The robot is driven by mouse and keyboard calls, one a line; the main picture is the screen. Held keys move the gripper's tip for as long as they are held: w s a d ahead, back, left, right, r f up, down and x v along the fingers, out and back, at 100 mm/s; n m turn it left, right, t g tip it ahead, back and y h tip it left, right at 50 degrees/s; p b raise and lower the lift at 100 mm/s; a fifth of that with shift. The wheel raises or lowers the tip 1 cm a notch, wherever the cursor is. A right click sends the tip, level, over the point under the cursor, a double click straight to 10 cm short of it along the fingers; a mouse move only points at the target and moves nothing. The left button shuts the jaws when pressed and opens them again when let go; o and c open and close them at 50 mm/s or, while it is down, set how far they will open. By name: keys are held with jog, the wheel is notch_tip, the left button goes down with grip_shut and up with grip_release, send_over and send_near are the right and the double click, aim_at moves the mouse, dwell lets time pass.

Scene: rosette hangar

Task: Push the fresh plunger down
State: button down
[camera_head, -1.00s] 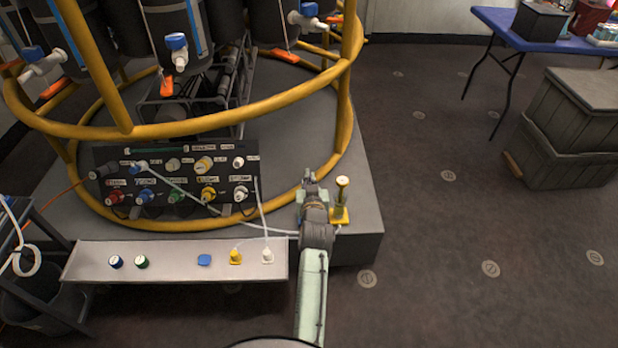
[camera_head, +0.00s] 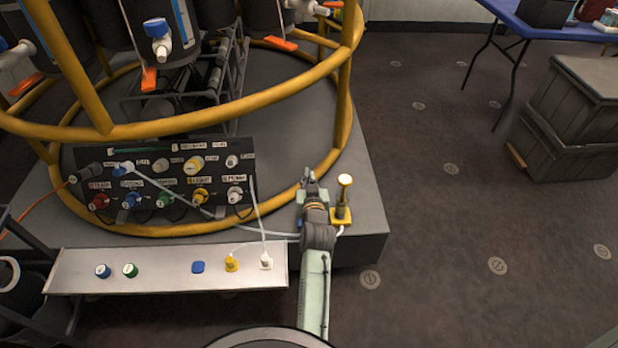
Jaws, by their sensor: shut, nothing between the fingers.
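The plunger (camera_head: 345,182) stands upright on a small yellow base at the right edge of the grey platform. It has a pale round knob on a yellow stem, and the stem shows below the knob. My gripper (camera_head: 309,173) is shut and empty just left of the plunger, pointing away over the platform. It looks apart from the knob. My arm comes up from the bottom of the picture and hides part of the platform beside the plunger base.
A yellow ring rail (camera_head: 210,230) runs close by on the left, around a dark panel (camera_head: 170,190) with coloured connectors. A white shelf (camera_head: 150,280) with caps stands in front. Thin tubing crosses towards the plunger base. Open floor lies right, before grey crates (camera_head: 570,115).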

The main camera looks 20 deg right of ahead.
notch_tip(320, 180, down, 8)
jog(key=b, duration=0.6)
jog(key=shift+f, duration=0.1)
